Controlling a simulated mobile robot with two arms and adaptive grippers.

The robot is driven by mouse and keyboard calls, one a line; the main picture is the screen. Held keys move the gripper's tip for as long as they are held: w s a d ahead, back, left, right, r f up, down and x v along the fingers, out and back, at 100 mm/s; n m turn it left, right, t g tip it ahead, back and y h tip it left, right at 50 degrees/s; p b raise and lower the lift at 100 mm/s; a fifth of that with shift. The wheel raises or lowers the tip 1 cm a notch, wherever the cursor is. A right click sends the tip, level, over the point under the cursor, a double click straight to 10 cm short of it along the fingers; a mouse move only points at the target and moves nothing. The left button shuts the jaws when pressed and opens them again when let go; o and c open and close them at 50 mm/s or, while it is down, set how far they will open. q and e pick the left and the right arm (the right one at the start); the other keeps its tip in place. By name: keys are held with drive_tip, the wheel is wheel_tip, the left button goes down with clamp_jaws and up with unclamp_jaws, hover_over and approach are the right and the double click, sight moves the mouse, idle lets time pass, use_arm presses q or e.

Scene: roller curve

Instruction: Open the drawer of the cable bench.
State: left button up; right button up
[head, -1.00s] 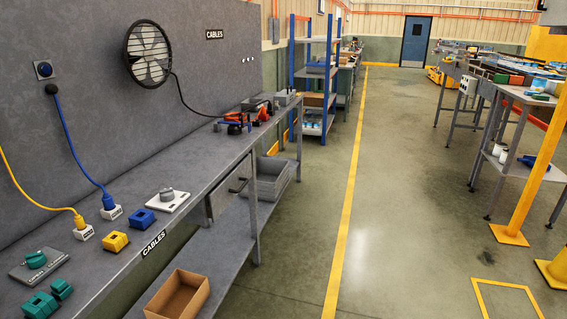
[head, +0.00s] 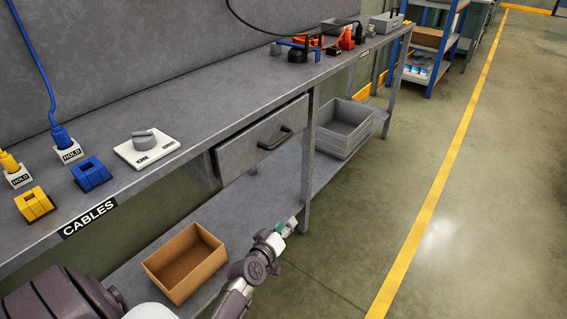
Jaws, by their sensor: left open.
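The cable bench (head: 190,95) is a long grey bench with a "CABLES" label on its front edge. Its drawer (head: 240,153) hangs under the top, with a grey front and a dark bar handle (head: 275,138). The drawer looks shut. My left gripper (head: 291,222) is open and empty. It appears below the drawer handle in the picture, near the bench leg, and apart from the handle. My right gripper is not in view.
A cardboard box (head: 168,268) and a grey bin (head: 338,144) sit on the lower shelf. A bench leg (head: 309,165) stands right of the drawer. A white plate with a grey knob (head: 147,148) lies on top. The floor to the right is clear.

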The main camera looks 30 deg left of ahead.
use_arm(q)
drive_tip(key=w+a+r+n+t+y+b, duration=0.1)
drive_tip(key=w+a+r+n+t+b, duration=0.15)
drive_tip(key=r, duration=0.45)
drive_tip(key=n+t+y, duration=0.2)
approach(282, 138)
drive_tip(key=x, duration=0.5)
drive_tip(key=f+b+x, duration=0.1)
drive_tip(key=x, duration=0.2)
drive_tip(key=shift+w+r, duration=0.15)
drive_tip(key=shift+w, duration=0.3)
drive_tip(key=shift+w+a+r, duration=0.15)
drive_tip(key=shift+w+a, duration=0.05)
drive_tip(key=shift+w, duration=0.3)
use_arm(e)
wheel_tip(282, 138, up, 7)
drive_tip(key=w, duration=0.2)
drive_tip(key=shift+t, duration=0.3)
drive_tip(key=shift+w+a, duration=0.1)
use_arm(q)
clamp_jaws()
